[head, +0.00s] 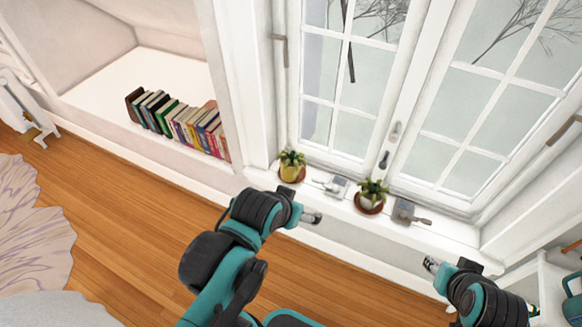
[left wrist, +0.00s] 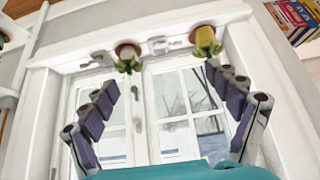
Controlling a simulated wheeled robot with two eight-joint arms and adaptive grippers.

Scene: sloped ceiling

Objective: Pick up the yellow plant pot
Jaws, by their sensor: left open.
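The yellow plant pot (head: 289,173) holds a small green plant and stands upright on a reddish-brown saucer on the window sill. In the left wrist view the yellow pot (left wrist: 205,38) is at the upper right, beyond the fingertips. My left gripper (head: 313,217) is open and empty, in front of the sill and a little below and right of the pot in the head view. Its two fingers (left wrist: 160,82) show spread apart in the left wrist view. My right gripper (head: 432,264) is at the lower right, away from the yellow pot; its jaw opening is unclear.
A second potted plant (head: 371,195) stands on a saucer further right on the sill (head: 330,216). Grey metal window latches (head: 337,186) lie between and beside the pots. The window (head: 350,100) rises behind. A row of books (head: 180,125) fills part of the left alcove.

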